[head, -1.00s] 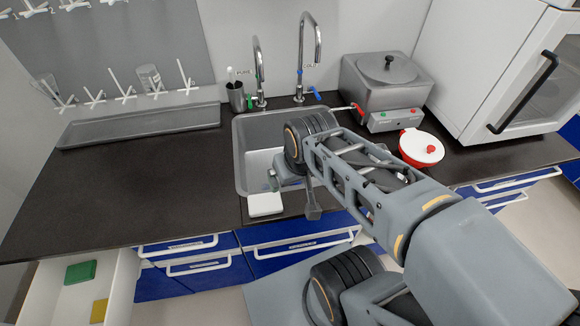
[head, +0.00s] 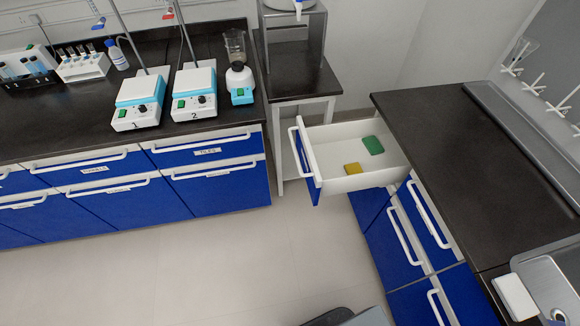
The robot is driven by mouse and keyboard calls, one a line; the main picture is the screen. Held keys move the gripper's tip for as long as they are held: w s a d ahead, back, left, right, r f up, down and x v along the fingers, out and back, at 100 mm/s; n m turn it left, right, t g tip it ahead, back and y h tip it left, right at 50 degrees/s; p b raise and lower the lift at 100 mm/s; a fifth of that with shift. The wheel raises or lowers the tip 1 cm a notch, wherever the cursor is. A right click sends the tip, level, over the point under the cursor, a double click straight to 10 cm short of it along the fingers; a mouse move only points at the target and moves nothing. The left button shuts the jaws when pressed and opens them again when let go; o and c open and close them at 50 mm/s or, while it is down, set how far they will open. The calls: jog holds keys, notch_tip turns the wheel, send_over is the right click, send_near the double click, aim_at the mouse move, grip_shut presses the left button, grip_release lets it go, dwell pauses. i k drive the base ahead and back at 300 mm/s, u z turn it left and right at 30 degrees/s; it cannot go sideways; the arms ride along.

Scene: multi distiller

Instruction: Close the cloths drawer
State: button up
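An open drawer (head: 335,134) juts out of the right-hand counter's blue cabinets, toward the left in the head view. It has white walls, a blue front and a white bar handle (head: 303,155). A green cloth (head: 373,145) and a yellow cloth (head: 353,168) lie flat inside, apart from each other. No label on this drawer's front can be read from here. My gripper is out of view. Only a grey piece of my own body shows at the bottom edge.
The drawer's front end is close to a small side table (head: 303,92). The left counter (head: 60,125) carries two hotplates (head: 139,101) (head: 194,91) above shut blue drawers. Open floor (head: 200,260) lies before both counters. A sink (head: 555,280) is at lower right.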

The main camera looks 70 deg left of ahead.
aim_at(324, 151)
jog(key=k, duration=0.8)
jog(key=u, duration=1.3)
jog(key=i, duration=0.85)
jog(key=u, duration=0.85)
jog(key=k, duration=0.5)
jog(key=z, duration=0.65)
jog(key=i, duration=0.7)
jog(key=u, duration=2.35)
